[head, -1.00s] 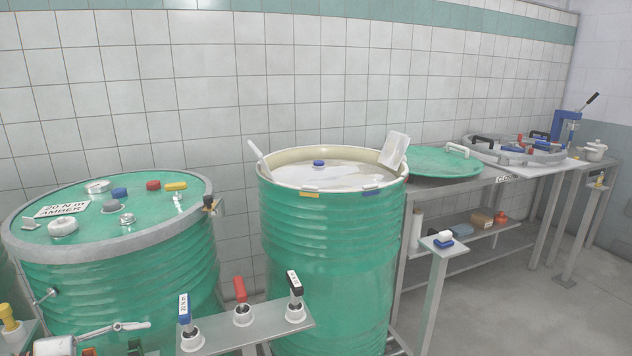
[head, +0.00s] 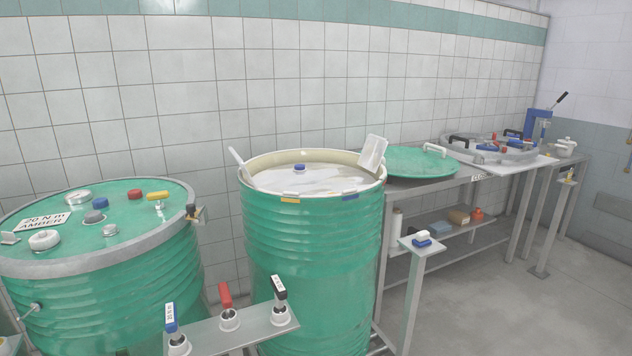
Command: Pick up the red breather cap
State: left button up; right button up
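A small red cap (head: 134,194) sits on the green lid of the closed drum (head: 110,285) at the left, between a blue cap (head: 100,202) and a yellow cap (head: 158,196). Small red parts (head: 503,149) also show among blue ones on the far right bench, too small to tell apart. I cannot tell for sure which red piece is the breather cap. Neither of my grippers is in view.
A rack (head: 245,328) of blue, red and black handled tools is in front. A loose green lid (head: 415,164) lies on the steel bench. Floor at right (head: 490,315) is clear.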

aim_at(136, 194)
jog(key=u, duration=1.3)
